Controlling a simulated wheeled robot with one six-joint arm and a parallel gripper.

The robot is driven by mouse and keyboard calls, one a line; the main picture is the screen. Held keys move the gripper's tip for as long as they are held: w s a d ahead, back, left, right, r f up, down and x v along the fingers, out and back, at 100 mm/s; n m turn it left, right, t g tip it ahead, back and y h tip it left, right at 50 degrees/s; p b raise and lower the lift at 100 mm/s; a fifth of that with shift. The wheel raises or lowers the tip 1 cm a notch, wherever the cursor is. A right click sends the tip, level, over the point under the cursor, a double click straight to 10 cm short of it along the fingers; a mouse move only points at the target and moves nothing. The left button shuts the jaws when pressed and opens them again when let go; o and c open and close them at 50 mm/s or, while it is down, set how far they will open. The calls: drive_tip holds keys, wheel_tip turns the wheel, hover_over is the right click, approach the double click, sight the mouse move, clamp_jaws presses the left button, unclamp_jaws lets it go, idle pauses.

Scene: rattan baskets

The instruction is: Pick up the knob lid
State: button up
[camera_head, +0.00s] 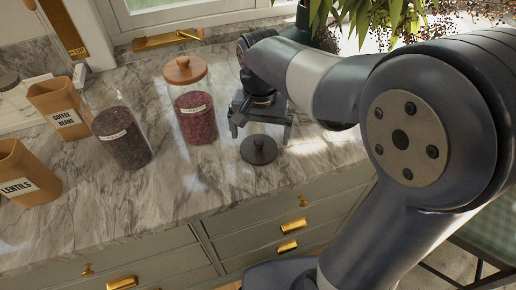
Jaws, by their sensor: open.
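A dark round lid with a small knob (258,150) lies flat on the marble counter, near its front edge. My gripper (260,127) is open, with its two fingers spread wide. It points down and appears just behind and above the lid, with no clear contact. The exact height between the fingers and the lid cannot be told from this view.
An unlidded glass jar with dark contents (123,137) stands further left. An orange coffee beans canister (62,107) and a lentils canister (24,176) stand at the far left. Leafy plants (350,12) hang at the back right. The marble counter (150,205) is clear in front.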

sight(259, 140)
wheel_tip(259, 140, down, 4)
drive_tip(key=shift+w+a+f, duration=0.1)
drive_tip(key=shift+f, duration=0.15)
drive_tip(key=c, duration=0.8)
